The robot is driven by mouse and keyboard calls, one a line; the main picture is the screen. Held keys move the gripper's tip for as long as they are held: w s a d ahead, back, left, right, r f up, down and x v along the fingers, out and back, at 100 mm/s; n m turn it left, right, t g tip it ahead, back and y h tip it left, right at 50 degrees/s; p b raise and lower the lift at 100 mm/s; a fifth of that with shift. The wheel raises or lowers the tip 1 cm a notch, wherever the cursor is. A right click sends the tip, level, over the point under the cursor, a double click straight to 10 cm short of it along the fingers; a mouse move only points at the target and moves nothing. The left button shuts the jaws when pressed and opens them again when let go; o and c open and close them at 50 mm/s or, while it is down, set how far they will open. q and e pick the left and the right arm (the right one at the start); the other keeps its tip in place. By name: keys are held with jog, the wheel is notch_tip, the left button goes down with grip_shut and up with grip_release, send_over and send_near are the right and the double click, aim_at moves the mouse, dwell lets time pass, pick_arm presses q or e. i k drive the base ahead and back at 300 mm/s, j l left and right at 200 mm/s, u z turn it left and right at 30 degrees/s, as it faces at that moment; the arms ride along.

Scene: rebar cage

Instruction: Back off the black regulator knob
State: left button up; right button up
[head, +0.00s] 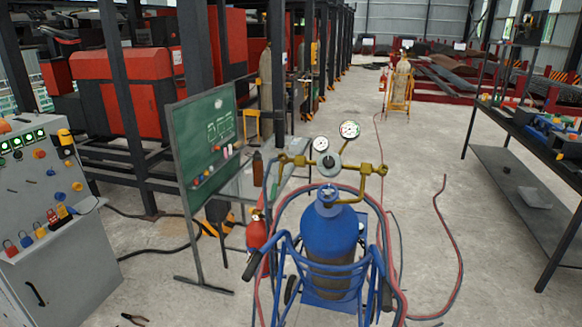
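A brass regulator (368,168) sits above the blue gas cylinder (325,236), with two round white gauges, one at the upper left (320,143) and one at the upper right (349,129). A round dark grey-green piece (328,164) at its middle, facing me, looks like the regulator knob; its turn position cannot be told. The cylinder stands upright in a blue hand cart (372,262). Neither of my grippers shows in the head view.
Red and blue hoses (459,262) loop over the floor around the cart. A green board (206,135) on a stand and a red extinguisher (257,232) stand left of it. A control cabinet (62,255) is at far left, a workbench (530,130) at right. Pliers (135,319) lie on the floor.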

aim_at(329, 162)
jog(key=i+l+u, duration=0.1)
jog(key=i+l, duration=0.85)
jog(key=i, duration=0.1)
